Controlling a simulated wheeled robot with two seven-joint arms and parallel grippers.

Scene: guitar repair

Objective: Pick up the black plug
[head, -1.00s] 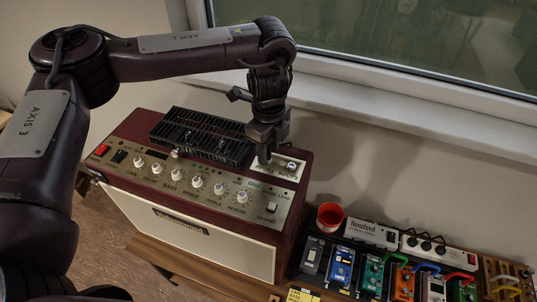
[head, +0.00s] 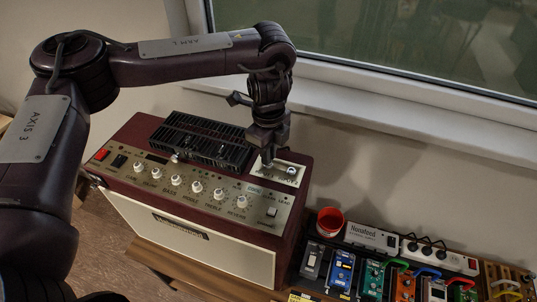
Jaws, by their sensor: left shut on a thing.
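My left gripper (head: 267,161) points down at the input panel (head: 288,174) on the top right of the maroon amplifier (head: 284,211). It is shut on a small dark thing at the panel, which I take to be the black plug; the fingers hide most of it, and I cannot tell whether it is still seated in a socket. A silver jack (head: 292,170) shows on the panel just right of the fingers. My right gripper is not in view.
A black vent grille (head: 200,139) lies behind the amplifier's knobs, close left of my gripper. A red cup (head: 330,220), a white power strip (head: 440,255) with dark plugs and several pedals stand to the right. The window sill (head: 400,120) runs behind.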

